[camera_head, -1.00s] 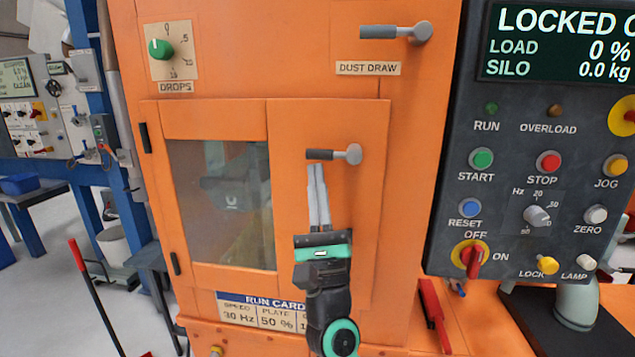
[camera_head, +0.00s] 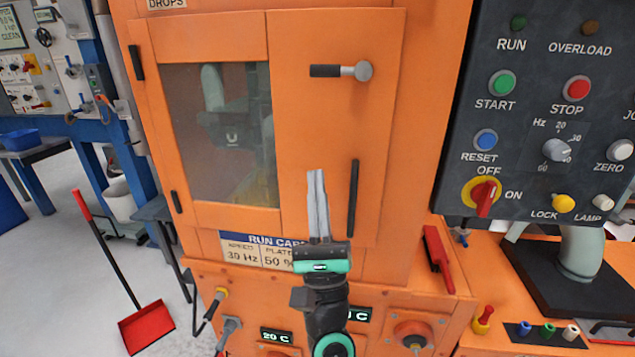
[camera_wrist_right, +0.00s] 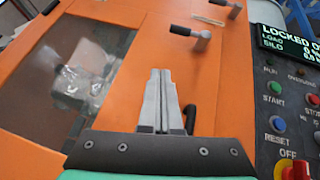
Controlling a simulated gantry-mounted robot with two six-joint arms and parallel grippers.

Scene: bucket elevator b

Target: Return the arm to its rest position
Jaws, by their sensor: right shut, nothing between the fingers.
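My right gripper (camera_head: 317,176) is shut and empty, its fingers pointing up in front of the orange cabinet door (camera_head: 335,140). In the right wrist view the closed fingertips (camera_wrist_right: 159,75) lie side by side with nothing between them. The door's horizontal latch handle (camera_head: 341,71) is above the fingertips, clearly apart from them. The door's black vertical pull bar (camera_head: 353,198) is just right of the fingers. The door looks closed. My left gripper is not in view.
The control panel (camera_head: 540,110) stands at right, with a red rotary switch (camera_head: 484,195). A red brush (camera_head: 438,258) lies on the orange ledge. Knobs and displays line the lower front. A red dustpan (camera_head: 146,326) is on the floor at left.

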